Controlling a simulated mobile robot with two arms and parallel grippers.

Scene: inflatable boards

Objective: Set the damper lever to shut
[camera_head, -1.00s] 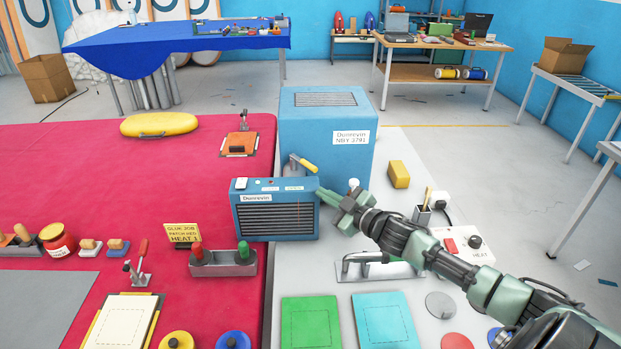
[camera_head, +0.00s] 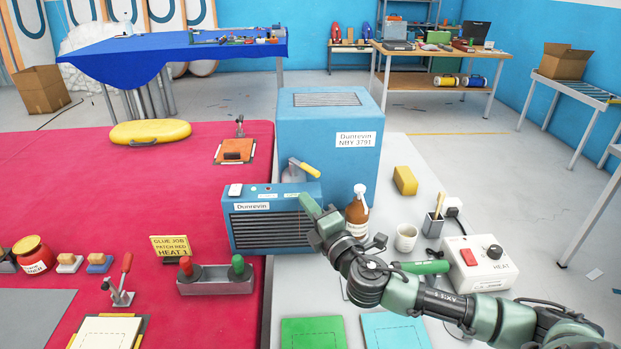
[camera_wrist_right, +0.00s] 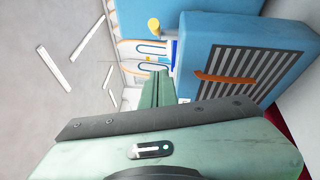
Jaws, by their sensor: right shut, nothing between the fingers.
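The damper lever (camera_head: 304,168) has a yellow handle on a grey mount, on top of the low blue Dunrevin unit (camera_head: 240,222). Its handle slants from upper left to lower right. In the wrist view a yellow end (camera_wrist_right: 153,25), likely the lever handle, shows above the unit's edge. My right gripper (camera_head: 309,205) is shut and empty at the unit's front right corner, below the lever; it appears apart from the lever. Its fingers also show in the wrist view (camera_wrist_right: 157,88). Any contact with the unit cannot be told. My left gripper is not in view.
A tall blue box (camera_head: 330,130) stands behind the unit. A brown bottle (camera_head: 357,212), a cup (camera_head: 405,237) and a heat controller (camera_head: 480,265) stand to the right. An orange strip (camera_wrist_right: 225,78) shows before the grille in the wrist view. A two-handled rack (camera_head: 215,280) stands in front.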

